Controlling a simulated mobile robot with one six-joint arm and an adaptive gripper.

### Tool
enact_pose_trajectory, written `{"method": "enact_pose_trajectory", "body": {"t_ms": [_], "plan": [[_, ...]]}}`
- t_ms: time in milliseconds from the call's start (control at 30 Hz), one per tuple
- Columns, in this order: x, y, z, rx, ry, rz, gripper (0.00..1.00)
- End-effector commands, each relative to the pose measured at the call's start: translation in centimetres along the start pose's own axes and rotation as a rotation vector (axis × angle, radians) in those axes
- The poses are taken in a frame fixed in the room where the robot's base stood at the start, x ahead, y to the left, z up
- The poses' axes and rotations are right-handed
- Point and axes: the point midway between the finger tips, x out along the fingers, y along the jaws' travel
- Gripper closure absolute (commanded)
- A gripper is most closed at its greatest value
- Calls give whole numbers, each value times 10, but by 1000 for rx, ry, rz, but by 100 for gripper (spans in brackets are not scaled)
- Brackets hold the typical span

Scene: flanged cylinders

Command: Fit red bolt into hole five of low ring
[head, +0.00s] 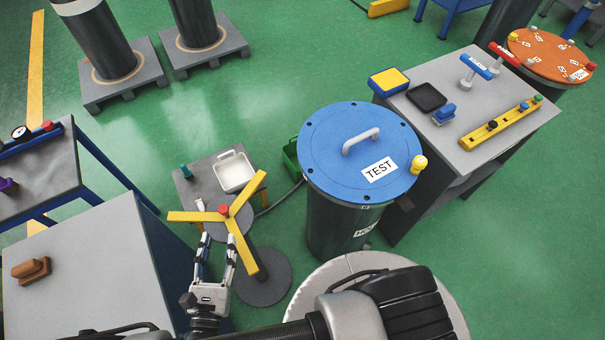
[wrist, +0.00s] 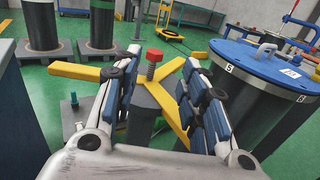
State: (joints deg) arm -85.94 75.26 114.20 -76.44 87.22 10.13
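The red bolt (head: 223,209) stands at the hub of a yellow three-armed stand (head: 245,248). In the wrist view the red bolt (wrist: 154,58) is upright, its threaded shank showing below the head. My gripper (head: 217,238) is open and empty, just in front of the hub. In the wrist view its fingers (wrist: 155,85) spread either side of the bolt without touching it. A blue round lid (head: 330,140) marked TEST, with holes round its rim and a yellow bolt, tops a dark cylinder. An orange flange (head: 552,52) with bolts and labels is far right. I cannot tell which is the low ring.
A small table (head: 190,186) behind the stand holds a white tray (head: 235,170) and a teal bolt (head: 186,171). A grey bench (head: 450,148) with tools is at right. A grey cabinet (head: 95,270) with a brown block is at left.

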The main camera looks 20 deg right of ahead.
Motion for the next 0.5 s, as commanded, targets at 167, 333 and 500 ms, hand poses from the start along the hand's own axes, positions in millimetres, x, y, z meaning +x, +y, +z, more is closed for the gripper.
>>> {"method": "enact_pose_trajectory", "body": {"t_ms": [167, 333, 500], "plan": [[36, -25, 52, 148, 65, -274, 60], [70, -80, 111, 376, 159, -655, 60], [81, -139, 158, 644, 250, -1001, 60]]}}
